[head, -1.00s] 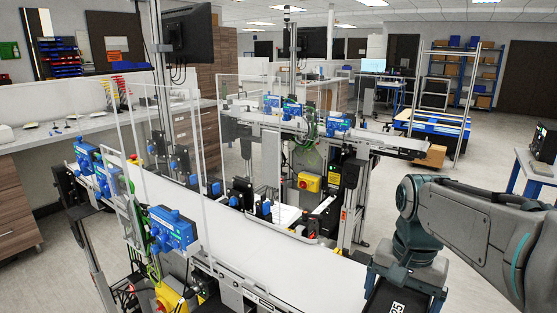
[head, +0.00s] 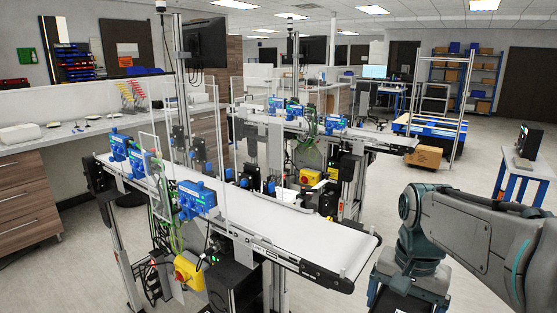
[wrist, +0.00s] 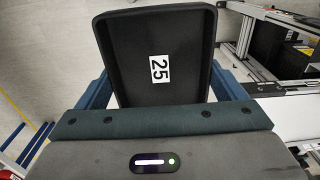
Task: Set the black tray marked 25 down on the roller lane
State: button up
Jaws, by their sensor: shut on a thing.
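The black tray marked 25 (wrist: 130,75) fills the upper middle of the wrist view, its white number label facing the camera. My gripper (wrist: 160,92) is shut on the tray, with a blue finger at each side of it. The tray is held up over pale floor, apart from the conveyors. In the head view, my gripper (head: 405,283) is at the bottom right, and the tray's label is out of sight there. I cannot make out rollers on any lane; the near conveyor (head: 310,235) shows a smooth white belt.
The near conveyor's end (head: 345,280) lies left of my arm.

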jog(key=w+a+f+n, duration=0.2)
jog(key=w+f, duration=0.2)
jog(key=f, duration=0.5)
jog(key=w+a+f+n, duration=0.2)
jog(key=w+f, duration=0.3)
jog(key=f, duration=0.5)
jog(key=w+a+f+n, duration=0.3)
jog(key=w+f, duration=0.2)
jog(key=f, duration=0.5)
jog(key=shift+w+f, duration=0.15)
jog(key=shift+w, duration=0.1)
